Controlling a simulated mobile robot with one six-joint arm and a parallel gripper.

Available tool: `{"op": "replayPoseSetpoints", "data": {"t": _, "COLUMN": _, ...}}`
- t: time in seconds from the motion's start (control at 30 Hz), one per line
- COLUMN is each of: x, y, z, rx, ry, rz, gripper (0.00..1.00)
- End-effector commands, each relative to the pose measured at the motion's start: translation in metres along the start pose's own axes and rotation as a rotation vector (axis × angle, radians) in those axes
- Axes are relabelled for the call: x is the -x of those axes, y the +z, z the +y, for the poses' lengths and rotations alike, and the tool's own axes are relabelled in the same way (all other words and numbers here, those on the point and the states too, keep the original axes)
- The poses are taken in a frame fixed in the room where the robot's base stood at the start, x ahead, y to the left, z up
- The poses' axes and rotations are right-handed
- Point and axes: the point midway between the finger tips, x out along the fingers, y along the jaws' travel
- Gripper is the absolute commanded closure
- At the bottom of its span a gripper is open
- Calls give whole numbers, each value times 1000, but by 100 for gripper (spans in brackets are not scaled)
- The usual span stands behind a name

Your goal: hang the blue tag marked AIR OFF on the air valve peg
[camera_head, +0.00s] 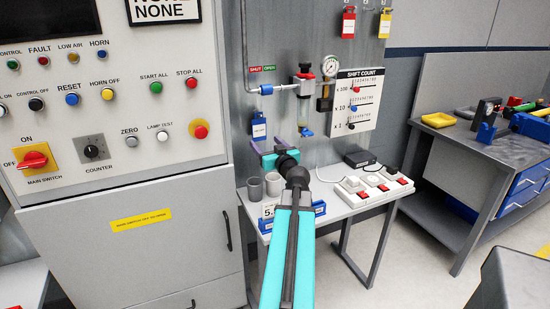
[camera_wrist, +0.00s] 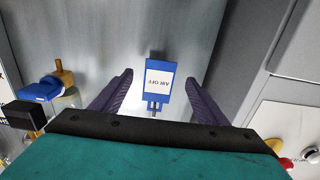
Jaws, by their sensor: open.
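The blue tag (camera_head: 259,129) with a white label hangs upright against the grey back panel, below the blue fitting (camera_head: 266,89) on the air pipe. The small hook or peg at its top is too small to make out. In the wrist view the tag (camera_wrist: 158,71) reads AIR OFF upside down, with its loop end toward the bottom of the picture. My gripper (camera_head: 259,153) is open and empty just below the tag. In the wrist view the tag shows between the two purple fingers, with a gap on each side and no visible contact.
A shelf table (camera_head: 345,204) below the panel holds grey cups (camera_head: 273,184), a dark box (camera_head: 359,159) and a white switch strip (camera_head: 372,187). A regulator with a gauge (camera_head: 330,66) stands right of the tag. Red (camera_head: 348,25) and yellow (camera_head: 385,25) tags hang higher. A control cabinet (camera_head: 110,120) stands left.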

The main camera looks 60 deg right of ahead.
Motion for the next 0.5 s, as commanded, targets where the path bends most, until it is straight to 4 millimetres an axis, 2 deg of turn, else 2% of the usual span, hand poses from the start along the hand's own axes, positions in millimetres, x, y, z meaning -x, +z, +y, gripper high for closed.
{"op": "replayPoseSetpoints", "data": {"t": 0.43, "x": 52, "y": 2, "z": -1, "rx": 1, "ry": 2, "rz": 1, "gripper": 32}}
{"op": "replayPoseSetpoints", "data": {"t": 0.5, "x": 50, "y": 3, "z": 0, "rx": 2, "ry": -1, "rz": 1, "gripper": 32}}
